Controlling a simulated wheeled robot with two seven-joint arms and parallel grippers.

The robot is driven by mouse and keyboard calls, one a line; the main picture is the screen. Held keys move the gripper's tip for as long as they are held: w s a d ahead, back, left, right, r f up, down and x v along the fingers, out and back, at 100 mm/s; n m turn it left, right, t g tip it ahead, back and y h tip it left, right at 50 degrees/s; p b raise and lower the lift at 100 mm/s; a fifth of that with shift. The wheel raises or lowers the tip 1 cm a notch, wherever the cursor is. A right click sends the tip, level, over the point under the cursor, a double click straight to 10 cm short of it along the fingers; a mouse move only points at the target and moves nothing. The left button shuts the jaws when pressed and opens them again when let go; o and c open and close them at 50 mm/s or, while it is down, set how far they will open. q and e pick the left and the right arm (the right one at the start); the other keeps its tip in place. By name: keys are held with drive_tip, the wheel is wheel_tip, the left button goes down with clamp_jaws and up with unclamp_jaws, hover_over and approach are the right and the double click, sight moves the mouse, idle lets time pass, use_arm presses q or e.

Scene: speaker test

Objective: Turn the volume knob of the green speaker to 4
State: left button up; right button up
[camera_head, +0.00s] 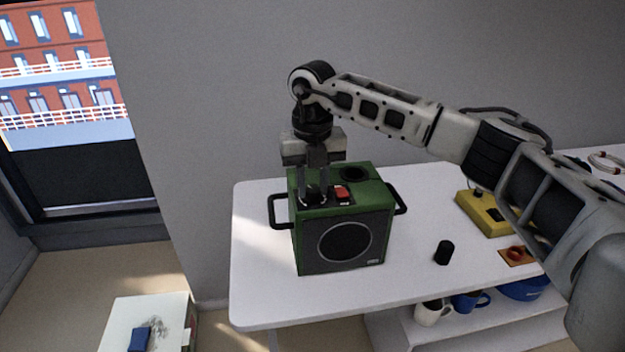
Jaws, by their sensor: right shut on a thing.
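The green speaker (345,247) stands upright on the white table, with a round driver on its front and a black handle on each side. Its top carries a red button (342,192) and a dark round opening further back. My right gripper (314,194) points down onto the front left of the speaker's top. It is shut on the volume knob (312,197), which is mostly hidden between the fingers. A pale dial marking shows around it, but I cannot read the numbers or the knob's setting. My left gripper is not in view.
The white table (262,290) also bears a small black cylinder (444,252), a yellow box (484,214) and an orange piece (517,256). Mugs (432,312) and a blue bowl (524,289) sit on a shelf below. The table front left of the speaker is clear.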

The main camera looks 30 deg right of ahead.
sight(313, 189)
drive_tip(key=shift+m, duration=0.4)
drive_tip(key=o, duration=1)
drive_tip(key=shift+r, duration=0.1)
wheel_tip(313, 189, up, 16)
drive_tip(key=shift+f, duration=0.1)
